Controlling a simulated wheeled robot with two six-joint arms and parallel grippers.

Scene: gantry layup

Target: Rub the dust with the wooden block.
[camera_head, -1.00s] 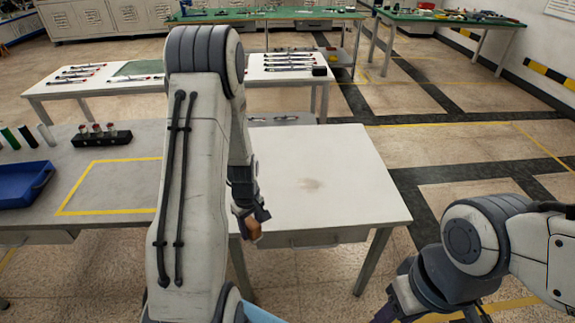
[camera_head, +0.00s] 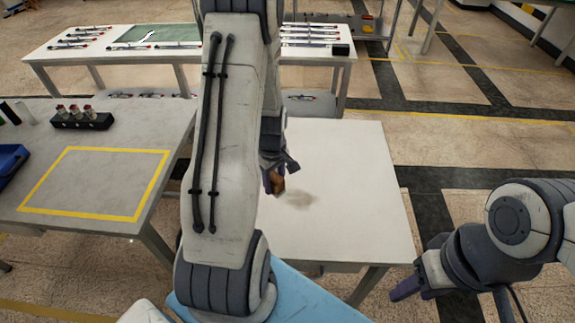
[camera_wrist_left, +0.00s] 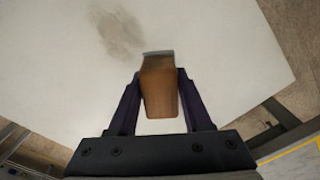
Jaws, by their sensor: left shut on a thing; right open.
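The wooden block (camera_head: 276,182) is brown and held by my left gripper (camera_head: 272,178) over the white table. In the left wrist view the block (camera_wrist_left: 159,92) sits between the two fingers of the left gripper (camera_wrist_left: 160,100), with a grey face at its far end. The dust (camera_head: 297,198) is a grey-brown smudge on the white tabletop, just right of the block. In the left wrist view the dust (camera_wrist_left: 117,32) lies beyond the block and to its left, apart from it. My right gripper (camera_head: 412,287) is open and empty at the lower right, beyond the table's right edge.
The white table (camera_head: 360,170) is otherwise bare. A grey table (camera_head: 150,200) on the left has a yellow taped rectangle, a black holder (camera_head: 82,121) and a blue tray (camera_head: 8,160). Another white table (camera_head: 180,65) with several tools stands behind.

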